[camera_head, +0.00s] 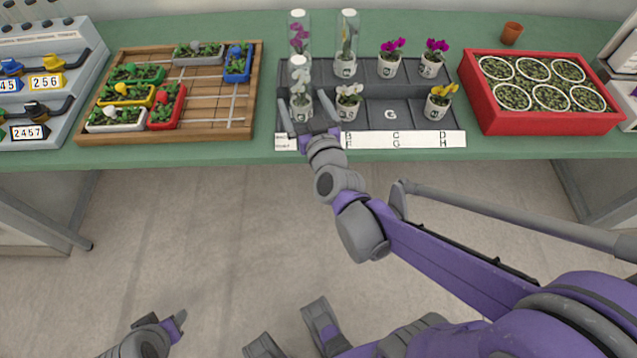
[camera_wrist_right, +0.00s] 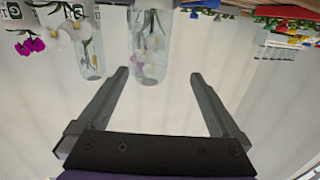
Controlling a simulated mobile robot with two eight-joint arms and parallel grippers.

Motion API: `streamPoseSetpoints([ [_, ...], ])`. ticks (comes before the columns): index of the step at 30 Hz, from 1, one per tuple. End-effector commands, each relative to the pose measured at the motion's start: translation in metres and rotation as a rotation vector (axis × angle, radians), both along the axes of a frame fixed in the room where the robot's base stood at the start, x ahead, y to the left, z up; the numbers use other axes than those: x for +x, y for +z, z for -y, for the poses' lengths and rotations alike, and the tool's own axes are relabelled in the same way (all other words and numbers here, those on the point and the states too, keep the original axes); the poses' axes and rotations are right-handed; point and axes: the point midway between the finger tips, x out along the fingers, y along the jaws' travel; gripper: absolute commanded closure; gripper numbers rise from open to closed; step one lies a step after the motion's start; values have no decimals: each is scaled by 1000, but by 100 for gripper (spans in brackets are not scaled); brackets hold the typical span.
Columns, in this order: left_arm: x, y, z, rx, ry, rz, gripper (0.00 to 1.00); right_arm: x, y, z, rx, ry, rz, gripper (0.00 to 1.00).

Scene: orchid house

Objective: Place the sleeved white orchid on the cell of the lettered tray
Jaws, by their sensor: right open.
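The sleeved white orchid (camera_head: 300,73) stands upright in a clear sleeve at the front left of the dark grey lettered tray (camera_head: 390,127). My right gripper (camera_head: 305,105) is open, its fingers low on either side of that pot. In the right wrist view, which is upside down, the sleeve (camera_wrist_right: 150,42) hangs between the open fingers (camera_wrist_right: 159,75), with gaps at both sides. The cell marked G (camera_head: 390,115) is bare. My left gripper (camera_head: 176,319) shows only partly at the bottom left, apart from the bench; its opening is unclear.
An unsleeved white orchid (camera_head: 348,103) stands close right of my right gripper. Sleeved orchids (camera_head: 298,35) (camera_head: 347,40) stand behind; magenta orchids (camera_head: 391,57) (camera_head: 434,57) and a yellow one (camera_head: 439,103) are farther right. A wooden tray (camera_head: 180,137) and red crate (camera_head: 545,127) flank the lettered tray.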

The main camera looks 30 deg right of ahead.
Motion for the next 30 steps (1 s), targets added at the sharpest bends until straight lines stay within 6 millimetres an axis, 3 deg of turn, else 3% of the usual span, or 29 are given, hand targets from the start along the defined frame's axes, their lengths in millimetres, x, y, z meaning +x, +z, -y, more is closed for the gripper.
streamPoseSetpoints([
  [5, 0, 0, 0, 0, 0, 0, 50, -32, -40, -67, 64, 235, -271, 0],
  [9, 0, 0, 0, 0, 0, 0, 50, -97, -92, -104, 116, 341, -617, 0],
  [12, 0, 0, 0, 0, 0, 0, 50, -148, -120, -107, 136, 331, -839, 0],
  [16, 0, 0, 0, 0, 0, 0, 50, -196, -140, -100, 145, 274, -1030, 0],
  [21, 0, 0, 0, 0, 0, 0, 50, -217, -147, -94, 146, 236, -1108, 0],
  [30, 0, 0, 0, 0, 0, 0, 50, -216, -146, -94, 145, 237, -1106, 0],
])
